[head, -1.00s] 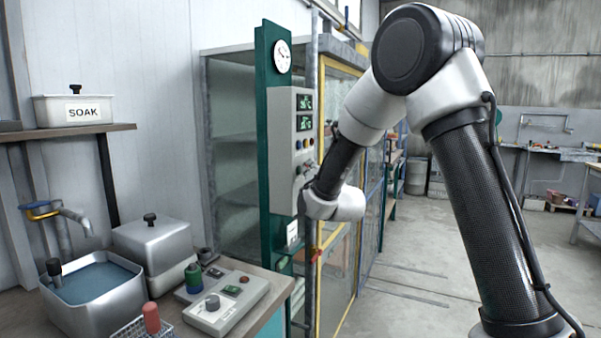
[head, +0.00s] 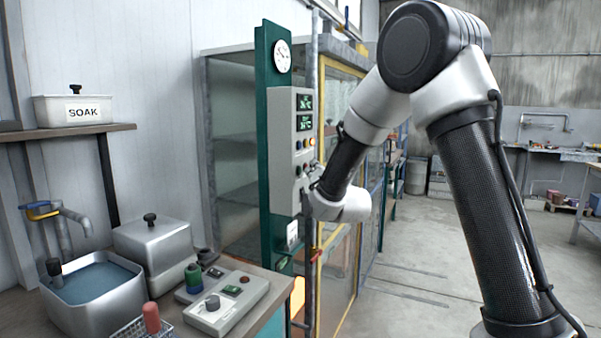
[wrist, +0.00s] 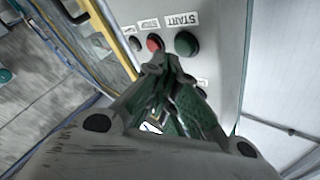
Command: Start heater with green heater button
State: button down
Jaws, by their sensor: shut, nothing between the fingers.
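The grey control panel (head: 283,150) is mounted on a green post, with two green displays and rows of small buttons. In the wrist view a green button (wrist: 186,43) sits under a START label, with a red button (wrist: 153,43) to its left. My gripper (wrist: 163,64) is shut and empty. Its fingertips are just below the red and green buttons in the wrist view; I cannot tell whether they touch the panel. In the head view the fingertips are largely hidden by my wrist. An orange glow (head: 297,297) shows low in the cabinet behind the post.
A glass-walled cabinet (head: 232,140) with a yellow-framed door (head: 321,110) stands behind the panel. At lower left are a water basin (head: 92,284), a lidded metal box (head: 152,245) and a control box (head: 226,305) with knobs. The floor at right is open.

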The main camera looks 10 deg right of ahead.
jog(key=s+d, duration=0.1)
jog(key=d, duration=0.1)
jog(key=s+d, duration=0.2)
dwell(0.6)
dwell(0.5)
